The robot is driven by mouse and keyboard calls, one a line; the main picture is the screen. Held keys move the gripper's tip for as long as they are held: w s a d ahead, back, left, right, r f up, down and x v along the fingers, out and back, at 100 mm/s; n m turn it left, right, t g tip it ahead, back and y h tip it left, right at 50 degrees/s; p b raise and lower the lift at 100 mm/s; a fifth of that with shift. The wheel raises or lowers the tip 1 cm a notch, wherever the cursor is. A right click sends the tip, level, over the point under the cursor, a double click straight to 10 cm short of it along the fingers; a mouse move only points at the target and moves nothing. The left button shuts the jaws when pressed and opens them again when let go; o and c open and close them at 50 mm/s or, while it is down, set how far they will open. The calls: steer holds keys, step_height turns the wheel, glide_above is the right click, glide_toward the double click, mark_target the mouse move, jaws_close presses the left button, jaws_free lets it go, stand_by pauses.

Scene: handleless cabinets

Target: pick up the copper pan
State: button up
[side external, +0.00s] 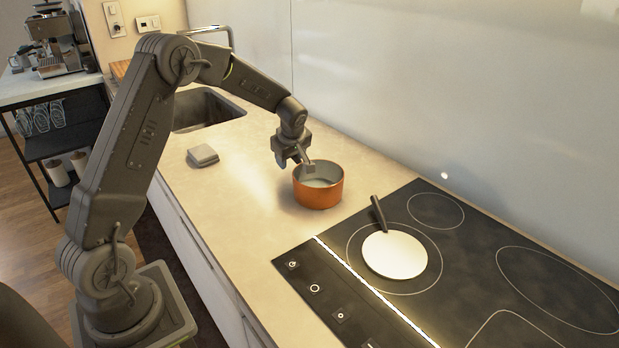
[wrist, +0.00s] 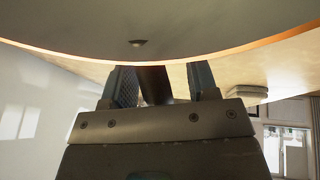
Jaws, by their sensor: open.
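The copper pan (side external: 318,190) stands upright on the counter, left of the cooktop; its orange outer wall and pale inside show. My gripper (side external: 293,160) is at the pan's upper left rim, pointing down. In the wrist view the pan's pale inside and copper rim (wrist: 262,48) fill the top. My gripper (wrist: 162,84) is open there, with one finger on each side of a dark bar (wrist: 154,84) that looks like the pan's handle. I cannot tell whether either finger touches it. The handle is mostly hidden by my gripper in the side view.
A black cooktop (side external: 470,260) lies to the right, with a pale round pan or lid with a dark handle (side external: 394,254) on it. A small grey block (side external: 203,155) lies on the counter at left. The sink (side external: 200,108) is behind it. A wall runs along the back.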

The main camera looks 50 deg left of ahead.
steer(key=shift+c, duration=0.4)
jaws_close()
steer(key=shift+r, duration=0.25)
